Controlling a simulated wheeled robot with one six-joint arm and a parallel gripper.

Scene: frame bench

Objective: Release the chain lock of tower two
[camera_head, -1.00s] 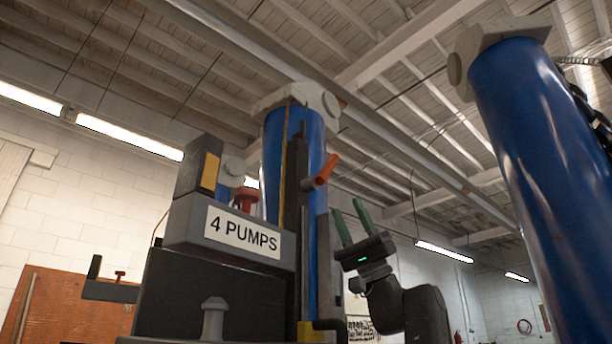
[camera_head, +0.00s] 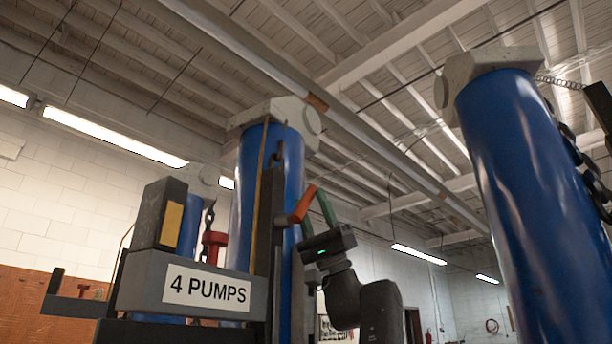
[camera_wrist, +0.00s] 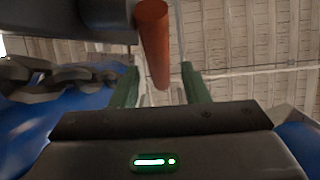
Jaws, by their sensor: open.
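An orange-red lever (camera_head: 303,204) sticks out from the dark upright post beside the middle blue tower (camera_head: 285,180). My gripper (camera_head: 313,205) is open, its green fingers pointing up at the lever. A dark chain (camera_wrist: 50,80) runs along the blue surface at the left of the wrist view. No tower number is readable.
A grey box labelled "4 PUMPS" (camera_head: 207,288) stands left of the post. Another blue tower (camera_head: 530,180) with a chain (camera_head: 595,180) stands at the right. A red fitting (camera_head: 214,243) is behind the box.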

